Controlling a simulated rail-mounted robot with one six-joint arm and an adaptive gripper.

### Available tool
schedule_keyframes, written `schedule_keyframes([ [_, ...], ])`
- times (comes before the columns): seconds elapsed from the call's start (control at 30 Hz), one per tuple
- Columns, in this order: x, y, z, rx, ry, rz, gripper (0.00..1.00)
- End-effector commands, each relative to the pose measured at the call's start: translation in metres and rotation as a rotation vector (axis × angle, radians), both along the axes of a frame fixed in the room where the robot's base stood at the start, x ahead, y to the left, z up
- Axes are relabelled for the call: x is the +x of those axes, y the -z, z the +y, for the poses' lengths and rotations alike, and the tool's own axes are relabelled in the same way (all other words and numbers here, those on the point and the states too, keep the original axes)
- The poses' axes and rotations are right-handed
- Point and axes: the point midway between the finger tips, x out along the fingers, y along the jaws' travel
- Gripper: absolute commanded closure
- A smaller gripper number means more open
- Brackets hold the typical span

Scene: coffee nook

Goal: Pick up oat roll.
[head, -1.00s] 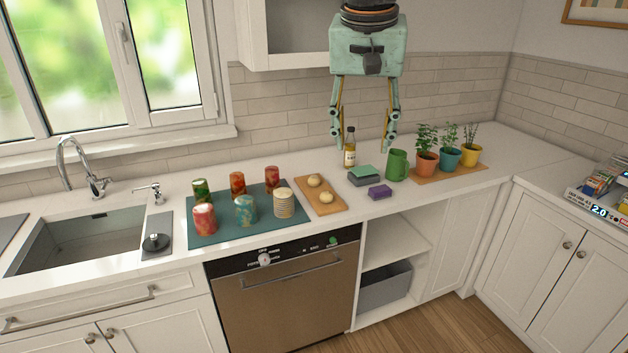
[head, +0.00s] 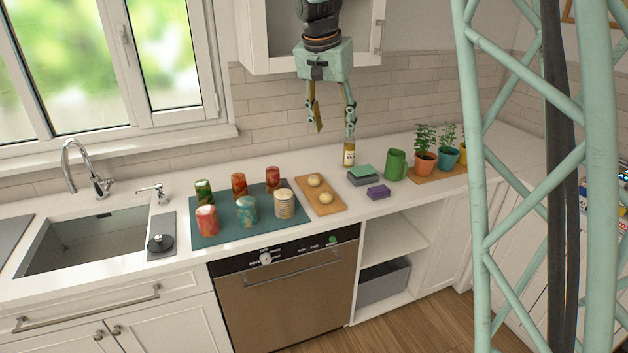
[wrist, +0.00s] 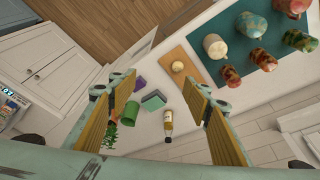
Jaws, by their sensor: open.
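Two pale round rolls lie on a wooden board (head: 332,208). One is the far roll (head: 314,180) and the other is the near roll (head: 326,198); I cannot tell which is the oat roll. In the wrist view a roll (wrist: 178,66) shows on the board (wrist: 172,52). My gripper (head: 334,130) is open and empty, hanging above the back of the counter, apart from the rolls. In the wrist view its two fingers (wrist: 162,88) are spread wide.
A bottle (head: 349,154), sponges (head: 378,191), a green mug (head: 396,164) and potted plants (head: 424,162) stand to the right. A wall cabinet (head: 275,40) hangs above. My lattice column covers the right side.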

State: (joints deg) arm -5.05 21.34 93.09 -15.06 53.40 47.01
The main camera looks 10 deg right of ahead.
Motion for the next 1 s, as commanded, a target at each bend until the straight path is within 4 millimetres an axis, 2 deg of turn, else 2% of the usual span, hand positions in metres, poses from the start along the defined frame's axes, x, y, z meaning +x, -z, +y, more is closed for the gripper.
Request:
schedule_keyframes([
  [0.1, 0.024, 0.009, 0.003, -0.003, 0.025, 0.000, 0.55],
  [0.4, 0.080, 0.035, 0.009, -0.010, 0.090, -0.008, 0.55],
  [1.0, 0.178, 0.105, 0.023, -0.025, 0.221, -0.028, 0.55],
])
